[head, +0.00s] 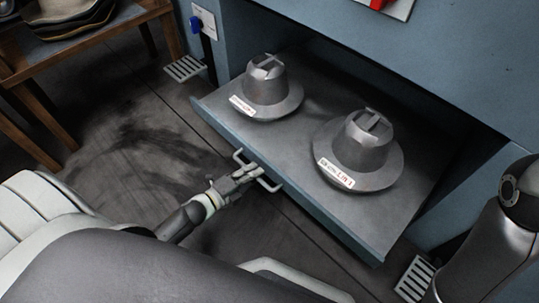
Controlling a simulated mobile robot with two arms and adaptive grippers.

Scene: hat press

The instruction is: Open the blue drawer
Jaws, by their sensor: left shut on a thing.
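The blue drawer (318,217) is pulled out of the blue cabinet, with its grey flat top showing. Two grey metal hat forms stand on it, one at the left (268,91) and one at the right (362,152), each with a white and red label. A pale bar handle (270,186) sticks out from the drawer front. My left gripper (250,178) is shut on the handle, near its middle. My right gripper is out of view; only part of my right arm shows at the right edge.
The blue cabinet (452,62) rises behind the drawer, with a dark opening above it. A wooden table (85,38) with stacked hats stands at the upper left. A blue switch (196,24) is on the cabinet's left side. Floor left of the drawer is clear.

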